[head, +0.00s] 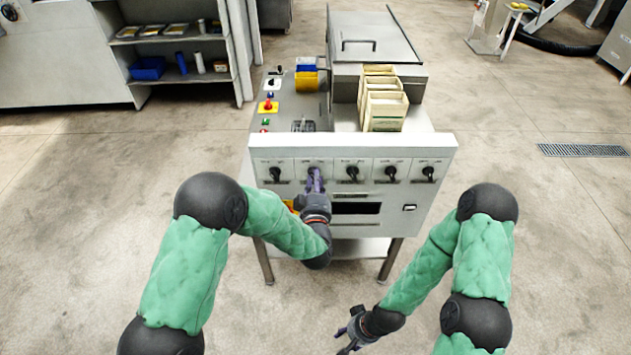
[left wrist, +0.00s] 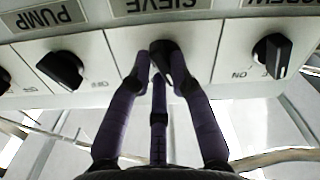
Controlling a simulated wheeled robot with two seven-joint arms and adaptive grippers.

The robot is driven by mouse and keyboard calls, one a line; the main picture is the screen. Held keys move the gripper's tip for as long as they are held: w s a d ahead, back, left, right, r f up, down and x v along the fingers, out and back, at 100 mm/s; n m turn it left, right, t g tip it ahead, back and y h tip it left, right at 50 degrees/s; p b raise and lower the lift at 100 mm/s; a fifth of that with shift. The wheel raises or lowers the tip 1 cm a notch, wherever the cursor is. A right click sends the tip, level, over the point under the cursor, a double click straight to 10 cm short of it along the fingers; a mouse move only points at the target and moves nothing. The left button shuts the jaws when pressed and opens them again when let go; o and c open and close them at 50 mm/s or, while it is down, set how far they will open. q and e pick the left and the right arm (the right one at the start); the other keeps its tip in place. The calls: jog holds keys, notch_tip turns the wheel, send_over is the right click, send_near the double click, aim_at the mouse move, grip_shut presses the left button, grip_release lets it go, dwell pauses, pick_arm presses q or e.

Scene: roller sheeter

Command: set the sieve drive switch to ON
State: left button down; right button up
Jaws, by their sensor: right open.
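The sieve drive switch (left wrist: 165,58) is a black rotary knob on the white front panel, under an upside-down SIEVE label (left wrist: 175,4) in the left wrist view. In the head view it is the second knob from the left, mostly hidden by my left gripper (head: 315,180). In the left wrist view the purple fingers of that gripper (left wrist: 161,75) converge on the knob from both sides, with a third finger between them. They appear closed on it. The knob's pointing direction is hidden. My right gripper (head: 350,338) is open and empty, low in front of the machine.
The screw switch (left wrist: 271,55) and pump switch (left wrist: 62,68) flank the sieve switch closely. More black knobs (head: 391,173) line the panel, with a dark slot (head: 356,208) below. Buttons sit on the machine's left top.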

dwell(0.4)
pick_arm(q)
jog(key=shift+a+f+m+b, duration=0.1)
jog(key=shift+m+b, duration=0.2)
jog(key=shift+m, duration=4)
jog(key=c, duration=1.1)
grip_release()
